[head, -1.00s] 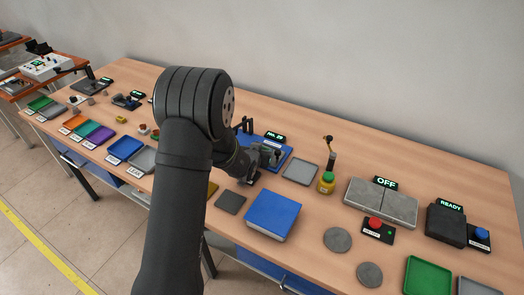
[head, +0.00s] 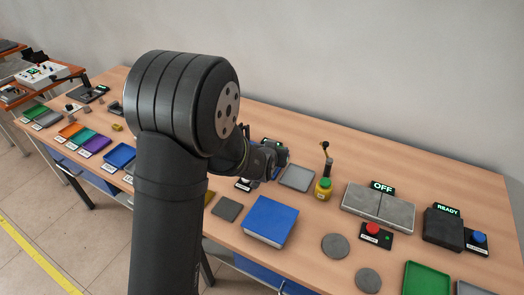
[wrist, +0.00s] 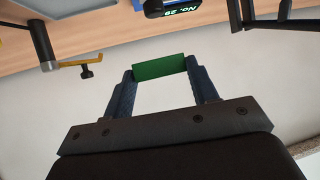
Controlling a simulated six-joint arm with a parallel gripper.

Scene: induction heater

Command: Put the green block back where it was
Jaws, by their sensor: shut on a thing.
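The green block (wrist: 159,67) shows in the wrist view, lying crosswise between the two fingertips. My gripper (wrist: 160,75) is shut on it, with one blue-grey finger at each end. The block appears held in the air, with plain wall behind it in this view. In the head view my gripper (head: 272,160) is over the middle of the bench, left of the grey tray. My arm hides much of that area, and I cannot make out the block there.
A grey tray (head: 297,178), a yellow-green post (head: 324,185) and a blue box (head: 270,220) are near my gripper. The OFF plate unit (head: 378,206) is farther right. A "No. 29" display (wrist: 181,8) shows in the wrist view. Coloured trays line the left.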

